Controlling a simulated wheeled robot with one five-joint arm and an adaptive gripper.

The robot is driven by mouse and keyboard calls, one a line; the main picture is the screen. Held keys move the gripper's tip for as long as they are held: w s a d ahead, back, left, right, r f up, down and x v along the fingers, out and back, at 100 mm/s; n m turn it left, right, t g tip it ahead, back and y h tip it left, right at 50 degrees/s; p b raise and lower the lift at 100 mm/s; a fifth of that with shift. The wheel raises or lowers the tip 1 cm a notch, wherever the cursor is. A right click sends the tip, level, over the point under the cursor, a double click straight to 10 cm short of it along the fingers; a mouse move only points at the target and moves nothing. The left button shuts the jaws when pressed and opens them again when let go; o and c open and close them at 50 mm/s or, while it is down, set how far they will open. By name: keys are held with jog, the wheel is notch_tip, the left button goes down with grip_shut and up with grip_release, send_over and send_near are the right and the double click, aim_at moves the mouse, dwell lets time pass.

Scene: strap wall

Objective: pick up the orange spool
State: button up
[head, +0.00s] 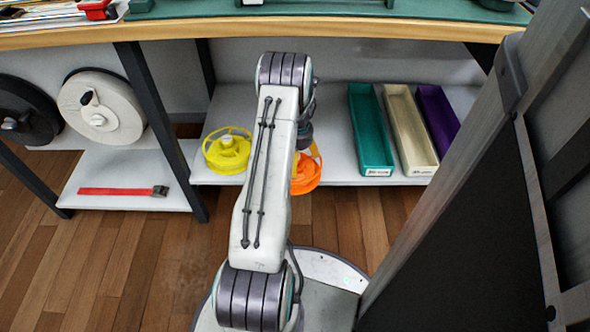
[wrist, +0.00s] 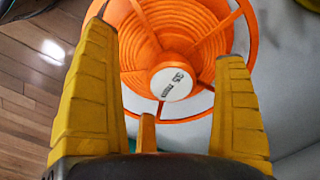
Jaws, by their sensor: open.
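The orange spool (head: 307,174) rests on the low white shelf near its front edge, partly hidden behind my arm in the head view. In the wrist view the orange spool (wrist: 178,45) fills the upper middle, with its white hub label facing me. My gripper (wrist: 168,45) is open, its two yellow fingers to the left and right of the spool's lower part. I cannot tell whether the fingers touch the spool. In the head view my gripper is mostly hidden behind my arm.
A yellow spool (head: 228,150) sits left of my arm on the same shelf (head: 340,173). Teal (head: 369,135), cream (head: 410,130) and purple (head: 438,118) bins stand to the right. A table edge (head: 400,30) overhangs above. A dark post (head: 160,125) stands at left.

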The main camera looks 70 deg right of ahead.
jog(key=shift+f, duration=0.15)
jog(key=shift+c, duration=0.2)
jog(key=c, duration=1.7)
jog(key=shift+r, duration=0.2)
jog(key=shift+c, duration=0.2)
